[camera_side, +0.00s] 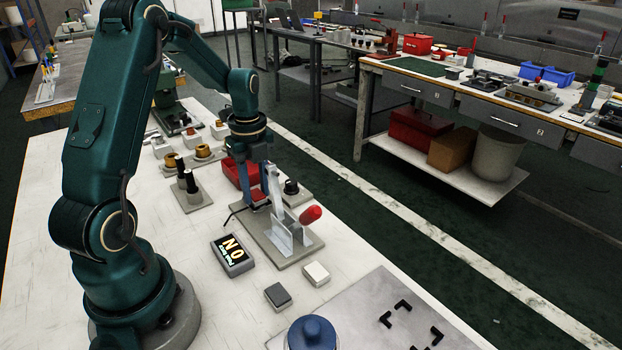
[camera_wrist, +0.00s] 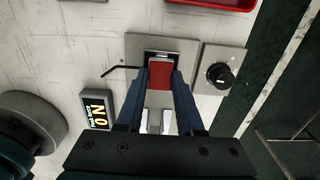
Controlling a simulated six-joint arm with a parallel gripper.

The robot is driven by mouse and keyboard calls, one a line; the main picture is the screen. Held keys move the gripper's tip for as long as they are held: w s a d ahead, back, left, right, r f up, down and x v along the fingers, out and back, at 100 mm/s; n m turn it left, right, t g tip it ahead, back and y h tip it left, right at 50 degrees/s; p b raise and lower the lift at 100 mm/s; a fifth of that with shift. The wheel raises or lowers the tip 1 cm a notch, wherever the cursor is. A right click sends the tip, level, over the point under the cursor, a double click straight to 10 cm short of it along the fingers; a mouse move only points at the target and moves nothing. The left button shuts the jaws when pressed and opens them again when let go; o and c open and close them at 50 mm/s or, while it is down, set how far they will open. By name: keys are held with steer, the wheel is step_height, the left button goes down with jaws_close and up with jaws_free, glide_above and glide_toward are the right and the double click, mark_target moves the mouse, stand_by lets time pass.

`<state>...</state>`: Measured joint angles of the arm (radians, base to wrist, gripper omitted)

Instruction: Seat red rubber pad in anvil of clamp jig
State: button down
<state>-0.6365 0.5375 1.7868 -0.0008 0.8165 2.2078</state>
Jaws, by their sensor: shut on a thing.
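The red rubber pad (camera_wrist: 160,75) is gripped between the two blue fingers of my gripper (camera_wrist: 161,80). In the side view the pad (camera_side: 257,195) shows low between the fingers of my gripper (camera_side: 258,200). The clamp jig (camera_side: 293,237) has a grey base plate, an upright metal bracket and lever, and a red handle tip. The pad is over the far end of the jig's plate (camera_wrist: 133,48), by a metal piece with a dark opening. Whether the pad touches the anvil cannot be told; fingers and pad hide the anvil.
A black knob on a grey plate (camera_wrist: 220,75) stands close right of the jig. A red bin (camera_side: 238,174) is behind. A lit display box (camera_side: 232,257), a dark block (camera_side: 277,295) and a white block (camera_side: 316,273) lie in front. A thin black rod (camera_wrist: 120,69) sticks out left.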

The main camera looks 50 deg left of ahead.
mark_target(257, 194)
steer(key=c, duration=0.5)
jaws_free()
steer(key=shift+f, duration=0.15)
steer(key=shift+c, duration=0.2)
steer(key=d+r+n+t, duration=0.1)
steer(key=d+r+n, duration=0.3)
steer(key=r, duration=1.1)
steer(key=s+d+f+n+t, duration=0.2)
steer(key=s+d+n+t, duration=0.2)
steer(key=s+d+n, duration=0.6)
steer(key=shift+d+n+t, duration=0.3)
steer(key=shift+d+n, duration=1.7)
steer(key=shift+d, duration=0.15)
